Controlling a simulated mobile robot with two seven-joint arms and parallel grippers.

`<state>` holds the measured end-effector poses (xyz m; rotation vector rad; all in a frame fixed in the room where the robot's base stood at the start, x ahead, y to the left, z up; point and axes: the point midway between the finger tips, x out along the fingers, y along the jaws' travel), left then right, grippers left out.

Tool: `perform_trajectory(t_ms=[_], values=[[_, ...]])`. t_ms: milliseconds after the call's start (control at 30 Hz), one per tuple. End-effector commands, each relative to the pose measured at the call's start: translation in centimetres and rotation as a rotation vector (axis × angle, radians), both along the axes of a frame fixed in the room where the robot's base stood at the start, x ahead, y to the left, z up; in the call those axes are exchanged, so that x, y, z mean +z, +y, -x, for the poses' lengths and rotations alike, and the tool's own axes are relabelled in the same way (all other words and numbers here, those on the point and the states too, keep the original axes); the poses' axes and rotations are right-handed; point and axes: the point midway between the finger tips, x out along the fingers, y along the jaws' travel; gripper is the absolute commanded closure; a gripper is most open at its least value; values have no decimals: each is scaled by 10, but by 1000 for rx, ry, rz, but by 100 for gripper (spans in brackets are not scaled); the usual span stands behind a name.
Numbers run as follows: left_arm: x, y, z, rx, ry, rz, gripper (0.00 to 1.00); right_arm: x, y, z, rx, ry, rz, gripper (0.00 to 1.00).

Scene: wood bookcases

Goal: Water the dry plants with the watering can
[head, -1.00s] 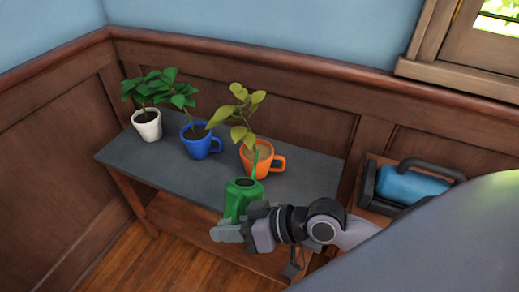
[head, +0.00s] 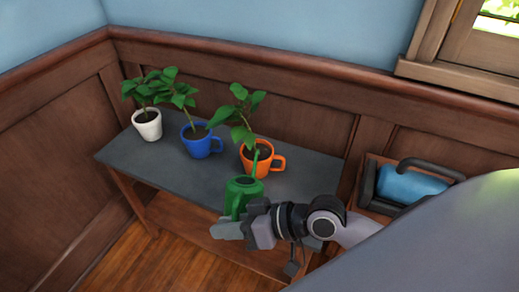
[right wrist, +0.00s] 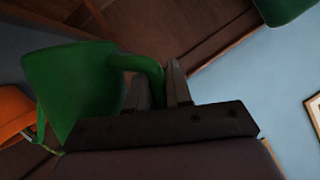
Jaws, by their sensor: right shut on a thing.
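A green watering can (head: 243,190) is held in front of the table's front edge, its spout reaching up to the orange mug. My right gripper (head: 238,226) is shut on its handle; the right wrist view shows the can (right wrist: 75,85) with its handle between the fingers (right wrist: 158,92). The orange mug (head: 262,163) holds a plant with green leaves (head: 238,105) and dark soil. The blue mug (head: 201,146) and the white mug (head: 147,125) also hold green-leaved plants in dark soil. My left gripper is not in view.
The mugs stand on a grey-topped wooden table (head: 165,172) against panelled walls. A blue object with a dark handle (head: 408,186) rests on a wooden surface to the right. A window (head: 478,45) is at upper right. The table's right part is bare.

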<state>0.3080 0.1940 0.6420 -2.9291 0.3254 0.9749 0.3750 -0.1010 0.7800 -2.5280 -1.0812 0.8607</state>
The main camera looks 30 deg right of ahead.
Motion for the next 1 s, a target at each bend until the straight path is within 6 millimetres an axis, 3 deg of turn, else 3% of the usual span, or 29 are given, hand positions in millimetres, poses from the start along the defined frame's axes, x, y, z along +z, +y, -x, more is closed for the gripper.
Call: perform_trajectory(t_ms=[900, 1000], values=[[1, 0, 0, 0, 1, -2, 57, 5, -1, -2, 0, 7, -10, 100], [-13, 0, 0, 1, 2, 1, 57, -23, 6, 8, 2, -42, 33, 100]])
